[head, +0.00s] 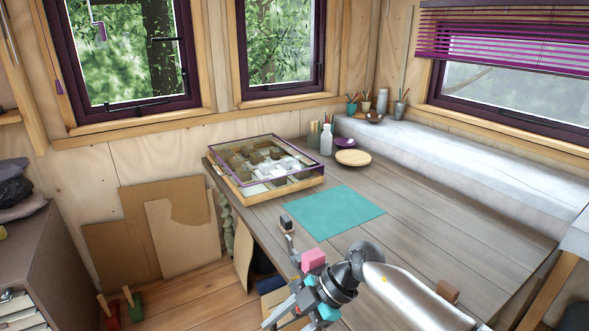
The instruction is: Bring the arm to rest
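My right arm comes in from the lower right, over the near part of the grey plank table (440,215). Its gripper (277,285) points left at the table's near left edge. Its fingers look spread apart, with nothing seen between them. My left gripper is not in view.
A teal mat (333,211) lies mid-table. Behind it are a glass-topped display case (240,190), a round wooden plate (353,157) and a white bottle (326,139). A small wooden block (447,291) is at the near right. The table's right half is mostly clear.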

